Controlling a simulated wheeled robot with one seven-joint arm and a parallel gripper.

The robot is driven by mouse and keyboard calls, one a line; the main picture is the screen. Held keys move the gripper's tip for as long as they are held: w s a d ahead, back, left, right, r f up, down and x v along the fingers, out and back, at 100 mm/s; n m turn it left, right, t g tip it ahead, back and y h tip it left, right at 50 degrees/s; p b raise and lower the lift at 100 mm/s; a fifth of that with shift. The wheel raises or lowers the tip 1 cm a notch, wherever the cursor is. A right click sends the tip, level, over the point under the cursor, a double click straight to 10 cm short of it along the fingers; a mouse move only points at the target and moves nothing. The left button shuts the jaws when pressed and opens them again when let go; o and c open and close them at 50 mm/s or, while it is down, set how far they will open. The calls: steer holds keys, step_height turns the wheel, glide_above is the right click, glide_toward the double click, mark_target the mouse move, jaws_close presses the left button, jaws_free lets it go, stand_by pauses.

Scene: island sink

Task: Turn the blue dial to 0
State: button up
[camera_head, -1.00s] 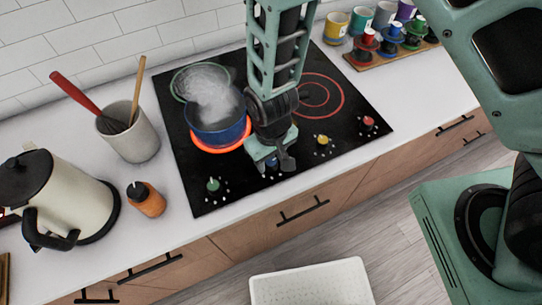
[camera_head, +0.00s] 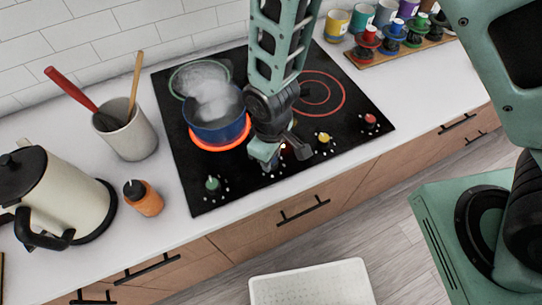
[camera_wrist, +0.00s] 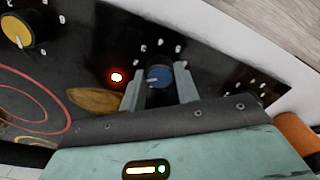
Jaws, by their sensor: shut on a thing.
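The blue dial (camera_wrist: 160,76) sits on the black cooktop between the two fingers of my gripper (camera_wrist: 160,88), which is shut on it. A pale pointer mark shows on the dial's left side in the wrist view. Small white marks surround the dial, too blurred to read. A red light (camera_wrist: 116,77) glows to its left. In the head view my gripper (camera_head: 268,163) is low at the cooktop's front edge and hides the dial. A blue pot (camera_head: 217,125) steams on a glowing orange burner (camera_head: 221,147).
Along the cooktop's front are a green dial (camera_head: 212,184), a yellow dial (camera_head: 324,138) and a red dial (camera_head: 370,119). A kettle (camera_head: 63,190), an orange bottle (camera_head: 143,198) and a utensil crock (camera_head: 130,135) stand left. Cups and a rack (camera_head: 390,58) stand at the back right.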

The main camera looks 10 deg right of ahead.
steer(key=n+b, duration=0.1)
steer(key=n, duration=0.4)
steer(key=shift+n+b, duration=0.3)
steer(key=n, duration=0.5)
steer(key=shift+b, duration=0.35)
steer(key=shift+n, duration=0.3)
steer(key=o, duration=1)
step_height(320, 180, up, 17)
steer(key=shift+r, duration=0.2)
steer(key=shift+d+b, duration=0.1)
steer(key=shift+b, duration=0.2)
